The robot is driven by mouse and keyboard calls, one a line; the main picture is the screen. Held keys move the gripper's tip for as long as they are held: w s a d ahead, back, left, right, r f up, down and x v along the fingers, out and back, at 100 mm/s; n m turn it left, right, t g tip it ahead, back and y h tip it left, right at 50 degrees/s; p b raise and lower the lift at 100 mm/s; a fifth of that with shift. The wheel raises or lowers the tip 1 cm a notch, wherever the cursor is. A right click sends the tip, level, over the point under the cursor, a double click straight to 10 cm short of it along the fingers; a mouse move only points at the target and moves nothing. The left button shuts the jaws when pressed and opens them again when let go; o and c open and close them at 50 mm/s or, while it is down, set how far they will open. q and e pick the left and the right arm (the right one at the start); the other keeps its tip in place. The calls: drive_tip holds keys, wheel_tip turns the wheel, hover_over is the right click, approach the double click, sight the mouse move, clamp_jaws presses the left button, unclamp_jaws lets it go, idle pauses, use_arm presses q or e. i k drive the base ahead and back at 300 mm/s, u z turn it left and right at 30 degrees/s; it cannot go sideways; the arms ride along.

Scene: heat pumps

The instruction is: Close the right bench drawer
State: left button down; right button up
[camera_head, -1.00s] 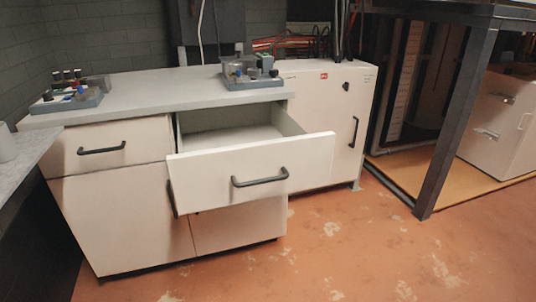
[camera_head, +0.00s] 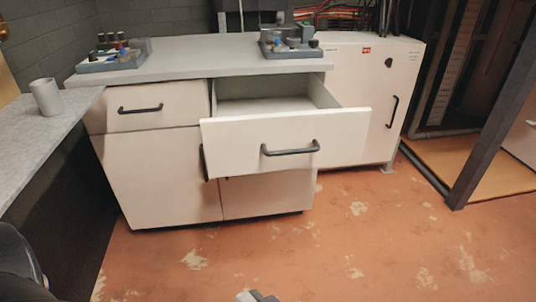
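The right bench drawer (camera_head: 285,140) is pulled well out of the white bench, with its front clear of the cabinet face and the inside showing as empty. Its black bar handle (camera_head: 290,149) is on the front. The left bench drawer (camera_head: 150,107) is shut. A small grey tip (camera_head: 257,296), apparently of my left gripper, shows at the bottom edge, well short of the drawer. Its fingers are cut off, so open or shut cannot be told. My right gripper is out of view.
Two trays of small parts stand on the benchtop (camera_head: 190,62). A grey worktop (camera_head: 45,140) with a mug (camera_head: 46,97) is at left. A white cabinet (camera_head: 365,95) adjoins the bench at right, beyond it a dark post (camera_head: 490,130). The floor before the bench is clear.

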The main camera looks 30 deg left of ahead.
sight(258, 123)
drive_tip(key=u, duration=0.9)
